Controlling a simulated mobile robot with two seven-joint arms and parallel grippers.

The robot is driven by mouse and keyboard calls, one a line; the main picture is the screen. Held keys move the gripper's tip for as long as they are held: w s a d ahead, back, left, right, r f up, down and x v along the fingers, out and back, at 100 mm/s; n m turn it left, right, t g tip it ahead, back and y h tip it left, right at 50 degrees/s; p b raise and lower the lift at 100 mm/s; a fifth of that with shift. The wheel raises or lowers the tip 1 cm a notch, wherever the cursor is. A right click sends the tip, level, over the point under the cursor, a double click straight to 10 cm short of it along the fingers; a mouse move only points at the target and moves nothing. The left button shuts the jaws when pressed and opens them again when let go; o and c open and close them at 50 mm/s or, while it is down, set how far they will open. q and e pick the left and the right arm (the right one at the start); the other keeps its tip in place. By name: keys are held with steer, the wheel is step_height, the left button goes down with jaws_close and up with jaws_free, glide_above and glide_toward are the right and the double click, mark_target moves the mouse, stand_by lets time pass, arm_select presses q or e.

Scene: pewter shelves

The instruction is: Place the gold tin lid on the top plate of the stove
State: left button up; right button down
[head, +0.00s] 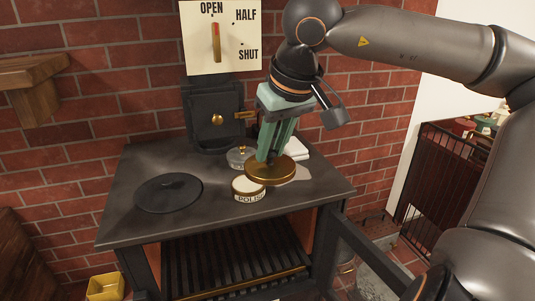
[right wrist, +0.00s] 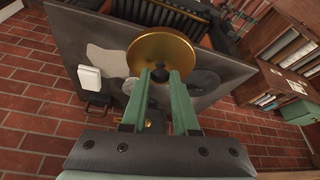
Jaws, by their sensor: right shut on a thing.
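The gold tin lid (head: 271,174) is a round gold disc. It also shows in the right wrist view (right wrist: 150,48). My right gripper (head: 268,158), with green fingers, is shut on the lid's middle from above and holds it roughly level. The lid appears over the right part of the stove's dark top plate (head: 130,219); its exact height is hard to tell. A tin marked POLISH (head: 248,191), pale on top, stands just left of and partly behind the lid's edge in the picture. My left gripper is not in view.
A round black disc (head: 168,193) lies on the stove's left. A small glassy lidded thing (head: 239,156), a white block (head: 297,151) and a flat grey patch (head: 302,173) are near the lid. The front left of the top is clear. A brick wall (head: 120,80) stands behind.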

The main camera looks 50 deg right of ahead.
steer(key=s+d+f+m+h, duration=0.1)
steer(key=s+d+m, duration=0.3)
steer(key=d, duration=0.5)
steer(key=shift+g, duration=0.4)
steer(key=w+d+f, duration=0.2)
steer(key=d+f, duration=0.1)
steer(key=w+d+f, duration=0.3)
steer(key=d, duration=0.1)
steer(key=w+d+f+b, duration=0.1)
steer(key=w+d+f, duration=0.1)
steer(key=d+f, duration=0.1)
steer(key=shift+w+d, duration=0.2)
steer(key=shift+w, duration=0.05)
steer(key=shift+w+d+f, duration=0.25)
steer(key=shift+d+f, duration=0.05)
steer(key=shift+f, duration=0.1)
steer(key=shift+d+f, duration=0.1)
steer(key=shift+f, duration=0.15)
steer(key=shift+s+b+x, duration=0.15)
steer(key=shift+b+x, duration=0.55)
steer(key=shift+x, duration=0.1)
steer(key=shift+s+b+x, duration=0.15)
steer(key=shift+b+x, duration=0.5)
steer(key=shift+x, duration=0.2)
steer(key=shift+f, duration=0.15)
